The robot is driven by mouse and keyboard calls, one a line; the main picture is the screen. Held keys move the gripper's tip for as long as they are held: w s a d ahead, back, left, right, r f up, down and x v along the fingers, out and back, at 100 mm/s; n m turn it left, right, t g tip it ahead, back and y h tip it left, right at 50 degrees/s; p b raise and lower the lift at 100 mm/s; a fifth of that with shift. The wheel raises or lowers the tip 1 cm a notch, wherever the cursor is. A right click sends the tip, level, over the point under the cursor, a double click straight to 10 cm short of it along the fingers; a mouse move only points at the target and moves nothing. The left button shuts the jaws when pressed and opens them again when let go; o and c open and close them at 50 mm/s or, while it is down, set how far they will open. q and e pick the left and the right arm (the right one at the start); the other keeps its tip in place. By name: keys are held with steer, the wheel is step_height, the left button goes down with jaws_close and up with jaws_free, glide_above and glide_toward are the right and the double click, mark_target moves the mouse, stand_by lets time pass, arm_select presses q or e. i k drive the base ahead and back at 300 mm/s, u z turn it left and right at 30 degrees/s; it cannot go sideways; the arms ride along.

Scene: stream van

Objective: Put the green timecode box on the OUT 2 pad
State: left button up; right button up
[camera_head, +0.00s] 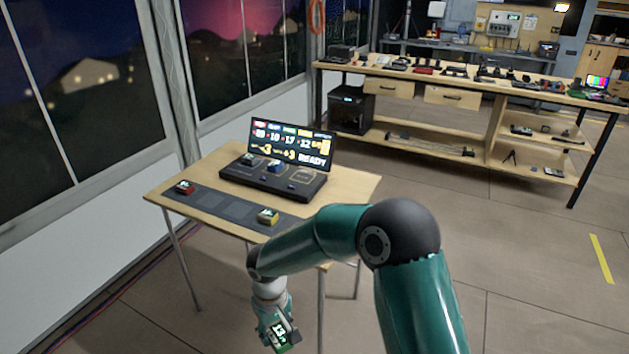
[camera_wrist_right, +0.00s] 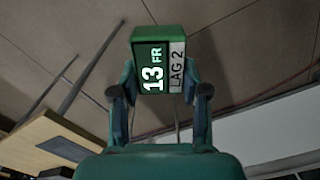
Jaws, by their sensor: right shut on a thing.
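The green timecode box (camera_head: 281,335) is held in my right gripper (camera_head: 277,318), low in front of the small table and outside its edge. In the right wrist view the green box (camera_wrist_right: 158,62) sits between the fingers and reads "13 FR" and "LAG 2". The black console (camera_head: 262,184) stands on the table under a lit display (camera_head: 291,146). A box (camera_head: 248,159) and a blue box (camera_head: 275,166) sit on the console. An outlined pad (camera_head: 304,177) at its right looks empty. Pad labels are too small to read. My left gripper is out of view.
A red box (camera_head: 185,187) and a yellow box (camera_head: 268,216) lie on the grey strip (camera_head: 228,206) along the table's front. The wooden tabletop (camera_head: 351,187) is bare at the right. A long workbench (camera_head: 470,85) stands behind. My right arm crosses before the table's right corner.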

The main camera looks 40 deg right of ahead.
mark_target(303, 177)
steer(key=z, duration=0.35)
steer(key=i, duration=0.85)
steer(key=z, duration=0.1)
